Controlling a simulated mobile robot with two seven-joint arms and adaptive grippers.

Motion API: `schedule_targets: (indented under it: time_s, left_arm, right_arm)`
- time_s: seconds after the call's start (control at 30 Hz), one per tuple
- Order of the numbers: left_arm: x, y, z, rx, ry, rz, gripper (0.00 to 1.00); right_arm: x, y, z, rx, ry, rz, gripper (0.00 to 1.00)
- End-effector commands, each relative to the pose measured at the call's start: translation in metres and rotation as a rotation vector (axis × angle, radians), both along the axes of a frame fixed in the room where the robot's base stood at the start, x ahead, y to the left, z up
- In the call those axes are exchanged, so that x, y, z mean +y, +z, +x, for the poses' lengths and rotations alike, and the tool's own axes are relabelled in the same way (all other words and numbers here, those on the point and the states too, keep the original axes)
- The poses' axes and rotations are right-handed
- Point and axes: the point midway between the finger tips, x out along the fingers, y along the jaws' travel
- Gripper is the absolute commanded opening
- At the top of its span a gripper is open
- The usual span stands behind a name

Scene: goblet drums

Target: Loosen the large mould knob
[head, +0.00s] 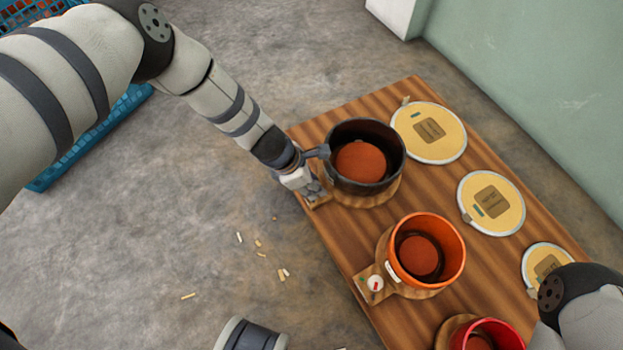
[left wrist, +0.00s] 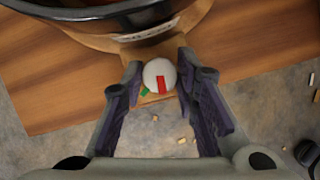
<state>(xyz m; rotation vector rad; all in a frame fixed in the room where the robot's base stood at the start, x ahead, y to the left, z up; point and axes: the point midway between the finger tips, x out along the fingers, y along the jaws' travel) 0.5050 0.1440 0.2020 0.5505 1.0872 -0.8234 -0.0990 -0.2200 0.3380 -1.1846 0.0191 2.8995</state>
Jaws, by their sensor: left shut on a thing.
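The large mould (head: 335,170) is a dark pot with a red-brown round inside, standing on a wooden base near the far end of the bench. Its knob (left wrist: 160,75) is a white disc with a red mark, on the base's tab, with a small green mark beside it. My left gripper (head: 312,190) is at that tab, and its fingers (left wrist: 160,66) stand on both sides of the knob, shut on it. The gripper hides the knob in the head view. My right arm enters at lower right; its gripper is not visible.
An orange mould (head: 455,252) with its own knob (head: 375,283) and a red mould (head: 510,333) stand along the wooden bench (head: 330,240). Several cream drumheads, one of them the far drumhead (head: 445,118), lie along the wall side. Small pale pieces (head: 284,273) litter the floor.

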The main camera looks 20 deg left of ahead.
Motion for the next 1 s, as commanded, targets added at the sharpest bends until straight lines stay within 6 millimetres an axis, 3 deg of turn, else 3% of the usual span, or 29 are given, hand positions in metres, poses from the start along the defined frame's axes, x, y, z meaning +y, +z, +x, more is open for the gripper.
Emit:
schedule_targets:
  time_s: [0.6, 1.0]
  left_arm:
    - [-0.002, 0.002, -0.002, 0.0, 0.573, 0.002, 0.0]
    - [-0.002, 0.0, -0.002, -0.002, 0.832, 0.003, 0.0]
  right_arm:
    - [0.001, 0.029, 0.016, -0.075, -0.008, -0.004, 0.47]
    - [0.0, 0.038, 0.019, -0.087, -0.008, -0.005, 0.47]
